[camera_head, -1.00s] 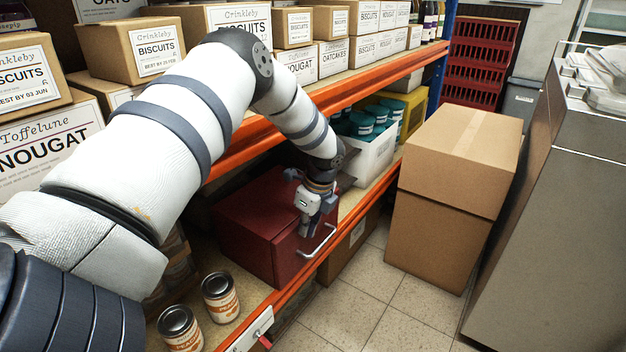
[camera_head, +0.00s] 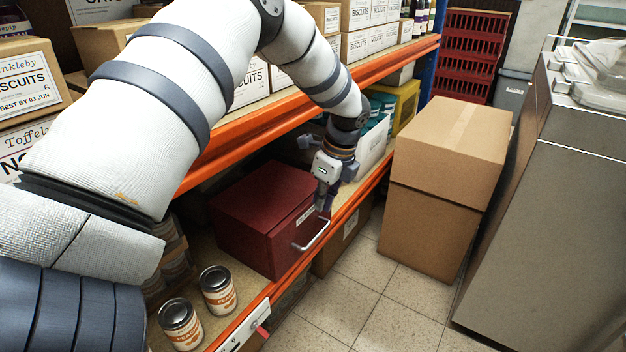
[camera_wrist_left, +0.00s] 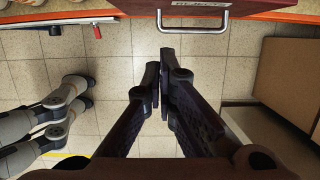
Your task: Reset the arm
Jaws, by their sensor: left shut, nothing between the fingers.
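My left gripper (camera_head: 322,204) is in front of the dark red box (camera_head: 262,218) on the lower shelf, close to its silver handle (camera_head: 311,236). In the left wrist view its two fingers (camera_wrist_left: 160,85) are together with nothing between them, over the tiled floor. The handle (camera_wrist_left: 194,18) shows beyond the fingertips in that view, apart from them. My left arm reaches in from the left across the shelves. My right gripper is in neither view.
A white bin (camera_head: 371,146) with teal-lidded jars sits behind the gripper. Stacked cardboard boxes (camera_head: 443,190) stand on the floor at right, near a steel unit (camera_head: 555,200). Floor between is clear.

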